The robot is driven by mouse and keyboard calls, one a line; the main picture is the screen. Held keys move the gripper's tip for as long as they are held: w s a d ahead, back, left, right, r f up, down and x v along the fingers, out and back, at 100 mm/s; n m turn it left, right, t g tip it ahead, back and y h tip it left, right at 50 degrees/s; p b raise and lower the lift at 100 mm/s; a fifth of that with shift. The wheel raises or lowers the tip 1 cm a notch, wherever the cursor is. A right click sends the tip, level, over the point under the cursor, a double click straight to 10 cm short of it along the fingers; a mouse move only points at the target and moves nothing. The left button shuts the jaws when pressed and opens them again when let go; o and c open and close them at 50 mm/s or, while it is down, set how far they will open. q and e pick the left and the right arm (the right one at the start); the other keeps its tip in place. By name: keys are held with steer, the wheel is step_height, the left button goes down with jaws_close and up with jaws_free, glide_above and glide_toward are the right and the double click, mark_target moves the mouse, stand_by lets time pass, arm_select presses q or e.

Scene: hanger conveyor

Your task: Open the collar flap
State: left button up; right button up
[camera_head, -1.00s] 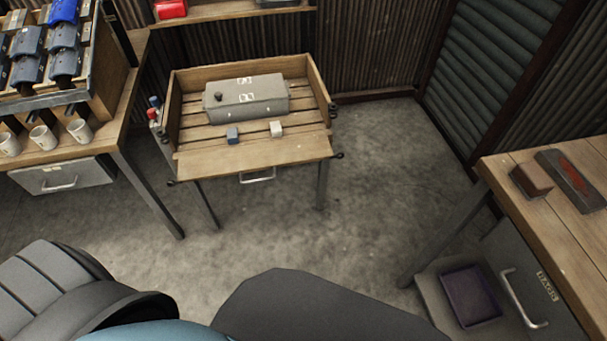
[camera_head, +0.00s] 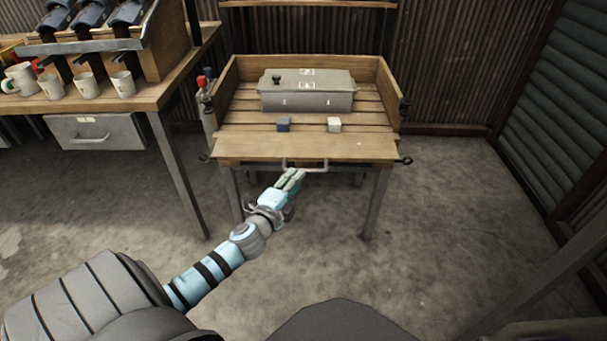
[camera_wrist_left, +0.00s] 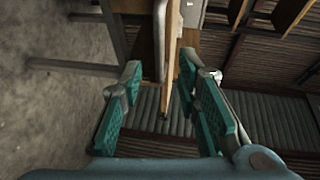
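The wooden bench (camera_head: 388,85) has raised side and back walls. The board at its front (camera_head: 306,147), which looks like the collar flap, lies folded down and outward in the head view. A metal handle (camera_head: 318,169) sits just under the board's front edge. My left gripper (camera_head: 293,180) is in front of and below that edge, close to the handle. In the left wrist view my left gripper (camera_wrist_left: 160,98) has its green-padded fingers wide apart, with nothing held. The handle (camera_wrist_left: 159,40) and a wooden edge (camera_wrist_left: 173,60) show ahead of the gap. My right gripper is not in view.
A table (camera_head: 150,92) with mugs and a drawer is at left. Bare floor (camera_head: 450,220) lies to the right.

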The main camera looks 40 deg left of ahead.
mark_target(305, 153)
arm_select(q)
steer(key=x, duration=0.6)
steer(key=shift+w+a+b, duration=0.1)
steer(key=shift+w+b, duration=0.2)
steer(key=shift+w, duration=0.1)
steer(key=shift+c, duration=0.6)
jaws_close()
